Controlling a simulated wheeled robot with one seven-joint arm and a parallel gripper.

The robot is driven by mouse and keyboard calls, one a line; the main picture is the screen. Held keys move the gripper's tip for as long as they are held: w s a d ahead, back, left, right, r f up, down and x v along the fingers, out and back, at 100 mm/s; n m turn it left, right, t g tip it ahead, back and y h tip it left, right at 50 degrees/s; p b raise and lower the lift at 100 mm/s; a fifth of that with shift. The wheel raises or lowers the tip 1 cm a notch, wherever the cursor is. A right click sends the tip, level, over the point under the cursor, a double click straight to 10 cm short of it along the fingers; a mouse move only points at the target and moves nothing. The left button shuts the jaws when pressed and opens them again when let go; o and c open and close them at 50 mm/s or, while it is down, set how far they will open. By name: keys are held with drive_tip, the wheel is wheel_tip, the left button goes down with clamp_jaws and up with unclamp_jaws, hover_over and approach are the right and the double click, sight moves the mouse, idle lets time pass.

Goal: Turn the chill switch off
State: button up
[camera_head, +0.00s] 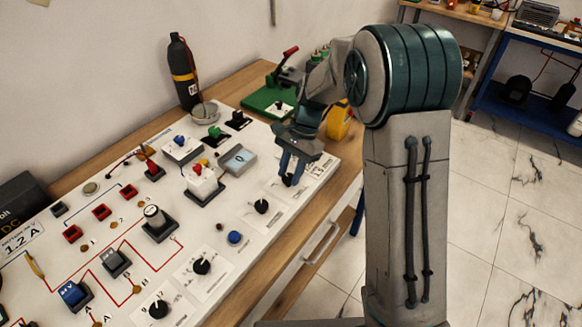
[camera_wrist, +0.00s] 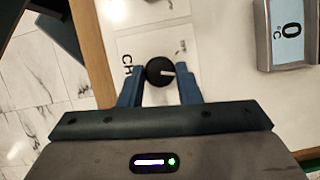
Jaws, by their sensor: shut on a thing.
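The chill switch (camera_wrist: 160,72) is a round black knob with a white pointer line, on a white label plate, in the wrist view. Its pointer lies roughly level and points to the right of that picture. Only the letters "CH" of its label show; the rest is hidden by a finger. My gripper (camera_wrist: 161,78) has its two blue fingers on either side of the knob and is shut on it. In the head view my gripper (camera_head: 290,176) reaches down to the right end of the white panel, and the knob is mostly hidden there.
A grey temperature display (camera_head: 238,160) reads 0. A yellow object (camera_head: 341,120) and a green base (camera_head: 268,103) stand behind my gripper.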

drive_tip(key=n+h+p, duration=0.1)
drive_tip(key=n, duration=0.1)
drive_tip(key=n+g, duration=0.1)
drive_tip(key=n, duration=0.2)
drive_tip(key=shift+w+a+r+n+h+p, duration=0.1)
drive_tip(key=shift+w+a+n+h+p, duration=0.1)
drive_tip(key=shift+n+h+p, duration=0.15)
drive_tip(key=shift+a+n+h+p, duration=0.15)
drive_tip(key=shift+n+h, duration=0.35)
drive_tip(key=shift+n, duration=0.6)
drive_tip(key=shift+n+h+p, duration=0.25)
drive_tip(key=shift+n+h, duration=0.2)
drive_tip(key=shift+n, duration=0.6)
drive_tip(key=o, duration=1)
drive_tip(key=shift+c, duration=0.2)
drive_tip(key=v, duration=1.3)
drive_tip(key=shift+w+r, duration=0.2)
drive_tip(key=shift+r, duration=0.1)
